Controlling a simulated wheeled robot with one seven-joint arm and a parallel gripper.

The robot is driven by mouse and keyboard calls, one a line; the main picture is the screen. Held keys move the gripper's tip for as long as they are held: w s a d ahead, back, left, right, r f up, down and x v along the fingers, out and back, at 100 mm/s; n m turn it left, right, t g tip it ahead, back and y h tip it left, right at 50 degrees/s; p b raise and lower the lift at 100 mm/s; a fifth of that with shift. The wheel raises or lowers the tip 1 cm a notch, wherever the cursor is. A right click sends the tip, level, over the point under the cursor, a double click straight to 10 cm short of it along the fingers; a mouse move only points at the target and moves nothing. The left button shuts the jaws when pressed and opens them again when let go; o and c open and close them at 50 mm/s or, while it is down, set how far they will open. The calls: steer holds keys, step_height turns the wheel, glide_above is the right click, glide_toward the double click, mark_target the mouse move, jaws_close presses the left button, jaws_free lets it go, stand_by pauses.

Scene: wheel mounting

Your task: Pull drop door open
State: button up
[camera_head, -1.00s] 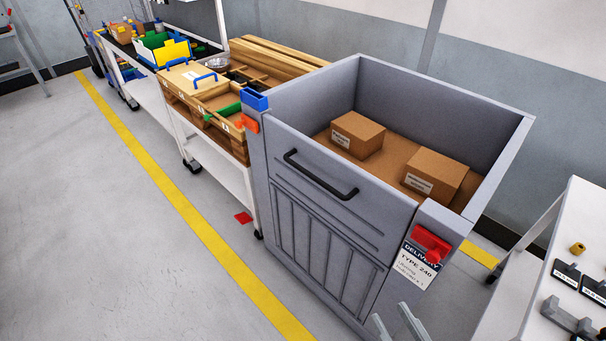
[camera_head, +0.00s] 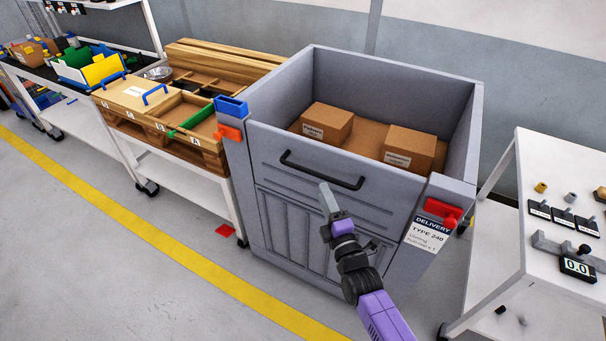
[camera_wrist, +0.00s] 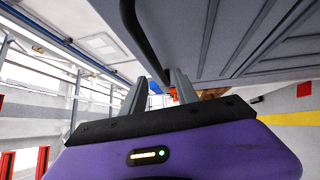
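The drop door (camera_head: 310,215) is the grey ribbed front panel of a grey bin, and it stands upright. A black bar handle (camera_head: 320,171) runs across its upper part. My gripper (camera_head: 328,198) is in front of the door, with its fingertips close to the handle's underside. In the wrist view the two grey fingers (camera_wrist: 158,92) are apart, and the black handle (camera_wrist: 143,38) shows in line with the gap between them. Contact with the handle cannot be told. An orange-red latch (camera_head: 229,133) is at the door's left post, and a red latch (camera_head: 442,212) at its right post.
Two cardboard boxes (camera_head: 327,123) (camera_head: 410,149) lie in the bin. A white cart with wooden trays (camera_head: 178,118) stands close on the left. A white table with small parts (camera_head: 530,200) stands on the right. Open floor with a yellow line (camera_head: 190,255) lies in front.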

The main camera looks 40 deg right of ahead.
mark_target(316, 175)
steer(key=shift+n, duration=0.6)
steer(key=x, duration=0.8)
steer(key=shift+s+r+p, duration=0.15)
steer(key=shift+r+p, duration=0.1)
steer(key=shift+p, duration=0.05)
jaws_close()
stand_by(0.6)
